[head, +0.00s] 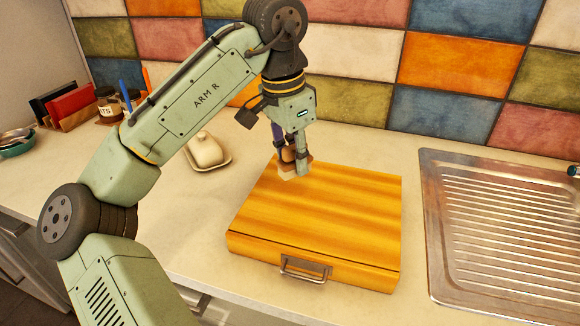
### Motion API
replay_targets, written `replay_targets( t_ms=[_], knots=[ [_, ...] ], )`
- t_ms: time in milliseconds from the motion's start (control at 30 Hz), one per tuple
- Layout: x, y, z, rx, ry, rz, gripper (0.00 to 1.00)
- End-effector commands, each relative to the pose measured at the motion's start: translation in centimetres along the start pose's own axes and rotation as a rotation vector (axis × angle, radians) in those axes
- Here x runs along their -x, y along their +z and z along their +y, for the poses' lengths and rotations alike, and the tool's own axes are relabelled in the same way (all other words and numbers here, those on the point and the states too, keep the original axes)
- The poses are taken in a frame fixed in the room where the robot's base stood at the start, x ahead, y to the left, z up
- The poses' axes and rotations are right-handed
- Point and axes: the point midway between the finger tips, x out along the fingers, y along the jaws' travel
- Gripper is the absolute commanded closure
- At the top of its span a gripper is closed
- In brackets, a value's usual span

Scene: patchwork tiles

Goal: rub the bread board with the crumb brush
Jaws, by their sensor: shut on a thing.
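The bread board (330,215) is a thick, yellow-brown wooden block with a metal handle on its front face. It lies on the counter in the middle of the head view. My gripper (291,158) points down over the board's far left part. It is shut on the crumb brush (287,172), a small brown piece with a pale lower part. The fingers hide much of the brush. I cannot tell whether its pale end touches the board's top or hangs just above it.
A white lidded butter dish (207,151) stands left of the board. A ribbed metal drainer (505,225) lies to the right. Jars (108,104) and a rack of books (68,106) stand at the far left. The tiled wall (455,65) closes the back. The board's top is otherwise bare.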

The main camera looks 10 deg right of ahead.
Motion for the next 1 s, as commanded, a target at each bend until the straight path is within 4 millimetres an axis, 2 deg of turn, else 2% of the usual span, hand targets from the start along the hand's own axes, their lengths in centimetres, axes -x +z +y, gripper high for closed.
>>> replay_targets(
  t_ms=[267, 1000],
  knots=[
    [1.9, -1.3, 0.2, 0.000, -0.001, 0.001, 1.00],
    [1.9, -1.6, 0.5, -0.019, 0.003, 0.001, 1.00]
  ],
)
